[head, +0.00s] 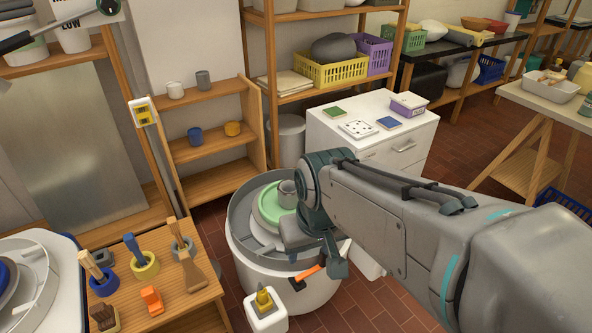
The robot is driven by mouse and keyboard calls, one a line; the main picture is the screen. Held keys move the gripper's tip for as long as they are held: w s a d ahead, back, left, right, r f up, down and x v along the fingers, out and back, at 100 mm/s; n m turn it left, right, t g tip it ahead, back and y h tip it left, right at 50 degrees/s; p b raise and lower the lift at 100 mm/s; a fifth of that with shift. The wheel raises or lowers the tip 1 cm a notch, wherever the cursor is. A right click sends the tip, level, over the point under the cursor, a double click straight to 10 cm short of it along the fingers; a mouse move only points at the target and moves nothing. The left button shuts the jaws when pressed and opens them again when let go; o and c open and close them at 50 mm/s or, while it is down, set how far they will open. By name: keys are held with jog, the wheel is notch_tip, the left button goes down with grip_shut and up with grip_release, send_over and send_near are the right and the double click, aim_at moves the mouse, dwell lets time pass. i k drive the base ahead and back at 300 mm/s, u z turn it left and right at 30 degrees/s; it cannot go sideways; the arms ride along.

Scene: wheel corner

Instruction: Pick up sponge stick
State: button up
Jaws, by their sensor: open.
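An orange stick with a dark end (309,272) shows at the front of the round grey wheel basin (240,250), just below my gripper. I cannot make out a sponge on it, so I cannot tell for sure that it is the sponge stick. My gripper (327,258) is open and points down over the front right of the basin. One grey finger hangs close to the orange stick's right end; I cannot tell whether they touch. My own arm hides the right part of the basin.
A green disc (275,203) with a grey pot (287,193) sits in the basin. A white box with a yellow item (264,301) stands in front. The wooden bench (190,303) at left holds several tools in small pots. A white cabinet (375,113) stands behind.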

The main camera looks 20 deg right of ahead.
aim_at(173, 224)
jog(key=z, duration=0.2)
jog(key=i, duration=0.5)
jog(key=u, duration=0.05)
jog(key=k, duration=0.85)
jog(key=u, duration=0.5)
jog(key=k, duration=0.75)
jog(key=z, duration=0.45)
jog(key=i, duration=1.05)
jog(key=u, duration=0.5)
jog(key=i, duration=0.55)
jog(key=u, duration=0.65)
